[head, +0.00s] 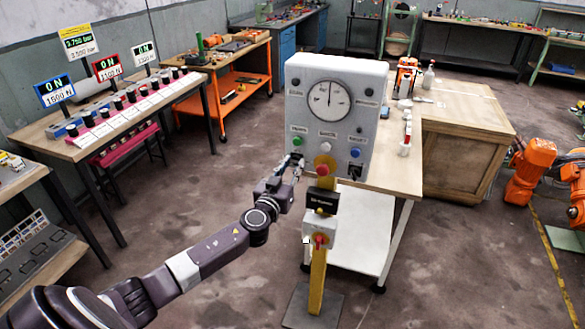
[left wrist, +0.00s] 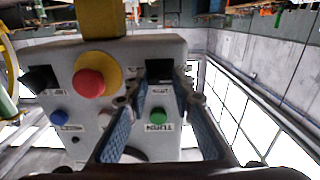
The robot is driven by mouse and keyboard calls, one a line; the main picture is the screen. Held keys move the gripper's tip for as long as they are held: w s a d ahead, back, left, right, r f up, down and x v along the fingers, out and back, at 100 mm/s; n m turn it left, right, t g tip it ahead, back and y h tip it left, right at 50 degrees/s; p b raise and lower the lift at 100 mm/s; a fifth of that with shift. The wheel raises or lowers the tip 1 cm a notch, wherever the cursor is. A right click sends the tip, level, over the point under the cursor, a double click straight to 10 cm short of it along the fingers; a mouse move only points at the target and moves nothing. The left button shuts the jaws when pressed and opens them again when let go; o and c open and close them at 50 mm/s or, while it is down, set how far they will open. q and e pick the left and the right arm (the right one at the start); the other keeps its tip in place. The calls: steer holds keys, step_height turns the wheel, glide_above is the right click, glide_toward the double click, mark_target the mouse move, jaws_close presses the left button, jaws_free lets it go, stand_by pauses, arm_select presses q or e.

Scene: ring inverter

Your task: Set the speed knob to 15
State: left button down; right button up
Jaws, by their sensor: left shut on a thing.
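A grey control box (head: 340,84) with a round white dial (head: 329,101) stands on the bench's front corner. Its lower face has green, white and blue buttons and a red mushroom button (head: 322,170). My left gripper (head: 292,163) is at the box's lower left. In the left wrist view, which looks upside down, my left gripper (left wrist: 158,98) has its fingers on both sides of a black knob (left wrist: 159,69), shut on it. The green button (left wrist: 156,116) shows between the fingers. A second black knob (head: 355,172) is at the lower right. Knob markings are unreadable. My right gripper is out of view.
A yellow post (head: 319,270) with a second small box and red button (head: 320,241) stands before the control box, right of my left arm. A table with displays (head: 107,68) stands at the left. Floor between is clear.

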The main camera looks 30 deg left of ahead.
arm_select(q)
steer(key=m+b, duration=0.1)
steer(key=m, duration=0.2)
steer(key=shift+f, duration=0.1)
steer(key=m+b, duration=0.1)
steer(key=m, duration=0.4)
steer(key=m+p, duration=0.4)
steer(key=m, duration=2.1)
steer(key=shift+f, duration=0.1)
steer(key=shift+m+p, duration=0.8)
steer(key=shift+m, duration=1.7)
steer(key=shift+f, duration=0.1)
